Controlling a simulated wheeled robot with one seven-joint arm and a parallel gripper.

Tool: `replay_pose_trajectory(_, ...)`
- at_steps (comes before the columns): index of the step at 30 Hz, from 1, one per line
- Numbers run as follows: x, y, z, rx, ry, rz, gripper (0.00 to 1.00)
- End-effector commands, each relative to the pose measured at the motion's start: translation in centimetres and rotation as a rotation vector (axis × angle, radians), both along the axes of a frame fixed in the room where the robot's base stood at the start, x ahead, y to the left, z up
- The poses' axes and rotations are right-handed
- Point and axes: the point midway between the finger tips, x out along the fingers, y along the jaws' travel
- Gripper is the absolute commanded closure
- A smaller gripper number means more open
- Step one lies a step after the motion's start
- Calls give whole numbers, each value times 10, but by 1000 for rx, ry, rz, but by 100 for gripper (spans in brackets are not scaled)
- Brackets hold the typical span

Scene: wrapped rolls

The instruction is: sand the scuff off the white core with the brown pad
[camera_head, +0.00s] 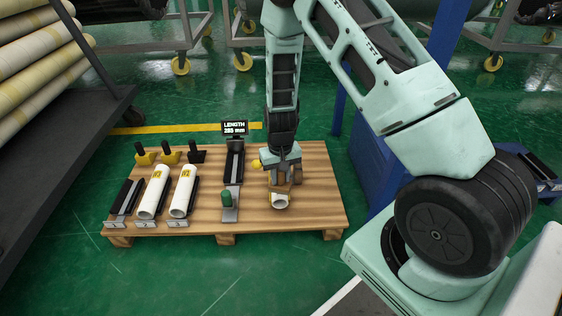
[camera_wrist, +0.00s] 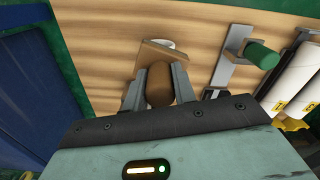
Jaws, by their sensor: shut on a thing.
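My gripper (camera_wrist: 157,90) is shut on the brown pad (camera_wrist: 159,86), held by its rounded brown body between the two fingers. A flat tan plate of the pad shows beyond the fingertips in the wrist view. The white core (camera_head: 281,201) lies on the wooden pallet, right below my gripper in the head view. In the wrist view only a small white edge of it (camera_wrist: 163,43) shows past the plate. The pad is over the core; I cannot tell whether they touch. The scuff is hidden or too small to see.
The pallet (camera_head: 310,190) also bears two white rolls with yellow labels (camera_head: 153,192) in cradles, an empty cradle (camera_head: 125,200), a measuring stand with a green knob (camera_head: 227,197) and a "LENGTH 285 mm" display (camera_head: 234,128). A blue post and box (camera_head: 375,170) stand right of the pallet.

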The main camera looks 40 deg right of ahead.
Motion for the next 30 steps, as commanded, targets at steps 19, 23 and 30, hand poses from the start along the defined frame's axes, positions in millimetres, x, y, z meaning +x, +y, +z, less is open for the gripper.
replay_pose_trajectory(19, 5, -2, 37, 0, 0, 1, 98)
replay_pose_trajectory(23, 5, -2, 37, 0, 0, 2, 98)
replay_pose_trajectory(30, 5, 16, 104, 6, -8, 86, 98)
